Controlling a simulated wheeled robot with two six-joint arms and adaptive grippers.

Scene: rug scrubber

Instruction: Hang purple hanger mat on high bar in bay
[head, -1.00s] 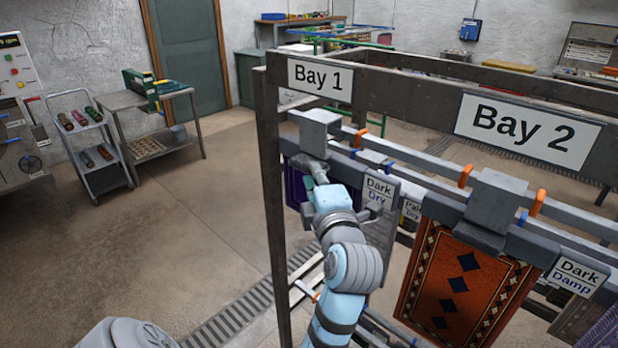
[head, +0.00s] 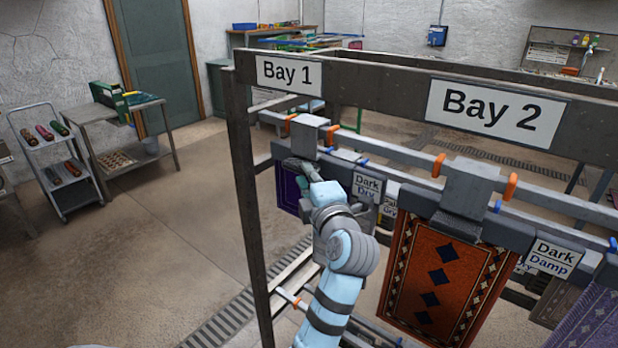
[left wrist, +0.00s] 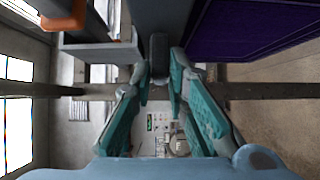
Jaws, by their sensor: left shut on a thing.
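The purple mat (head: 289,190) hangs in Bay 1 from a dark grey hanger with a block-shaped hook (head: 310,137). My left gripper (head: 299,169) is at the hanger's near side, shut on its dark grip, which shows between the fingers in the left wrist view (left wrist: 158,58). The mat's purple face also fills the upper right there (left wrist: 250,32). The hook is at the high bar (head: 385,147), between two orange stops (head: 288,123). I cannot tell whether it rests on the bar. My arm hides part of the mat. My right gripper is out of view.
The Bay 1 sign (head: 290,76) is on the rack's top beam, above a dark post (head: 243,200). An orange patterned mat (head: 437,275) hangs in Bay 2 to the right. A "Dark Dry" tag (head: 367,187) is close to my gripper. Open floor lies left.

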